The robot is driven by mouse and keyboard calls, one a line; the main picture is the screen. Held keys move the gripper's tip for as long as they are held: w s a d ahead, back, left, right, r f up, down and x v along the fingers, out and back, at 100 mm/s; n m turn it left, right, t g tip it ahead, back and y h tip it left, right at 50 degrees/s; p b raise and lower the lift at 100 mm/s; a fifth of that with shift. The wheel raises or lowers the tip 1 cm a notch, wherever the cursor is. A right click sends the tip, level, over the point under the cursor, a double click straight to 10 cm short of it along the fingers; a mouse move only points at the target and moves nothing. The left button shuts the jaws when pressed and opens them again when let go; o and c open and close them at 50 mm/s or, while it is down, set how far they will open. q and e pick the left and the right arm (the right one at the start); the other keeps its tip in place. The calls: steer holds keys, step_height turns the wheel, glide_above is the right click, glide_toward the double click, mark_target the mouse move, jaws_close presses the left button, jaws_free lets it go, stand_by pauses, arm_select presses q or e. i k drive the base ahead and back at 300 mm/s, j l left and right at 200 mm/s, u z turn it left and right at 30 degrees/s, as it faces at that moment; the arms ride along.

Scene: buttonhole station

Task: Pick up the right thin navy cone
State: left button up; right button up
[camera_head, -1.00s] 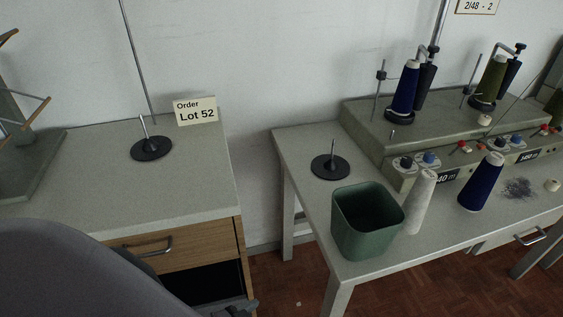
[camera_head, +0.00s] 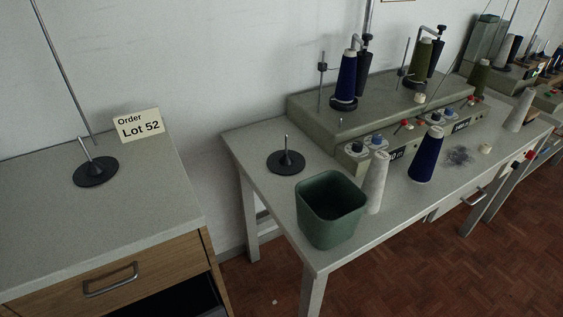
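Two navy cones show. One navy cone (camera_head: 427,157) stands upright on the right table, in front of the grey winding machine and right of a white cone. The other navy cone (camera_head: 346,78) stands on a dark holder on top of the machine, further left and back. I cannot tell which of them counts as thin. Neither of my grippers is in view.
A green bin (camera_head: 331,210) and a slim white cone (camera_head: 377,183) stand left of the table's navy cone. The winding machine (camera_head: 320,118) carries an olive cone (camera_head: 420,62). A left cabinet (camera_head: 130,225) and empty spindle (camera_head: 286,162) show. Red-brown floor (camera_head: 420,270) is open in front.

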mark_target(421, 169)
steer(key=l+u, duration=0.2)
steer(key=u, duration=0.25)
steer(key=l+u, duration=0.2)
steer(key=u, duration=0.2)
steer(key=l+u, duration=0.2)
steer(key=l, duration=0.2)
steer(key=k+l+u, duration=0.2)
steer(key=l, duration=0.15)
steer(key=k+l+u, duration=0.1)
steer(key=l, duration=0.25)
steer(key=k+l, duration=0.1)
steer(key=l, duration=0.3)
steer(key=u, duration=0.05)
